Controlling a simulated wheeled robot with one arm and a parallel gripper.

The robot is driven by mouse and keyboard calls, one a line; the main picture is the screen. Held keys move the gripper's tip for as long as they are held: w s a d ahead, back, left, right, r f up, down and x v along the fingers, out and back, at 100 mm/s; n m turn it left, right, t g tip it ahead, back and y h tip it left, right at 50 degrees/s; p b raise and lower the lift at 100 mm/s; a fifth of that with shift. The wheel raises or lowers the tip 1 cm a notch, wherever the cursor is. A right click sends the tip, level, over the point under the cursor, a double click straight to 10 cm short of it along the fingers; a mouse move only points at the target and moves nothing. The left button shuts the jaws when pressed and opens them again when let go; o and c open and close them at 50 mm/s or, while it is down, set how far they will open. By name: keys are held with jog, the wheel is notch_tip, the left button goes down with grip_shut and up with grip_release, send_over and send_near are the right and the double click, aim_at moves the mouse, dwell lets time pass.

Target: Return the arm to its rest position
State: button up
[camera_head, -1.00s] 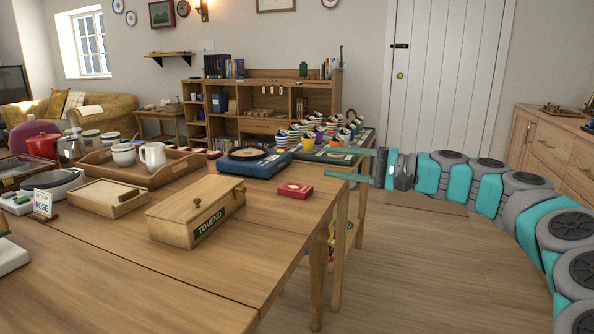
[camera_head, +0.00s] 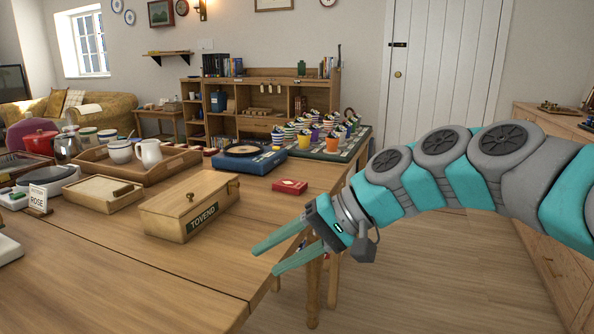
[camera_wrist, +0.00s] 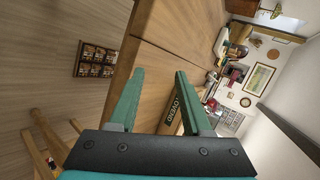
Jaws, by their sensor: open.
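My gripper (camera_head: 264,258) is in the head view at the right front edge of the wooden table (camera_head: 110,262). Its two green fingers point left and are spread apart with nothing between them. My teal and grey arm reaches in from the right side of the picture. In the wrist view my gripper (camera_wrist: 158,82) also shows open and empty, with the table top (camera_wrist: 190,40) beyond the fingers. A wooden box lettered TOVEND (camera_head: 190,208) stands on the table, to the left of and beyond the fingers. It shows partly behind the right finger in the wrist view (camera_wrist: 180,112).
A small red box (camera_head: 289,186) lies near the table's right edge. A blue record player (camera_head: 245,162) and a wooden tray (camera_head: 140,172) with a white jug stand farther back. A wooden cabinet (camera_head: 560,255) stands at the right. Open floor (camera_head: 420,270) lies between table and cabinet.

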jog(key=s+d+f+g+h, duration=0.1)
jog(key=s+d+f+h, duration=0.4)
jog(key=s+d+f, duration=0.4)
jog(key=s+d+f+g+h+b, duration=0.1)
jog(key=s+d+f+h, duration=0.4)
jog(key=s+d+f, duration=0.4)
jog(key=s+f, duration=0.4)
jog(key=s, duration=0.1)
jog(key=shift+f+h, duration=0.3)
jog(key=shift+h, duration=0.1)
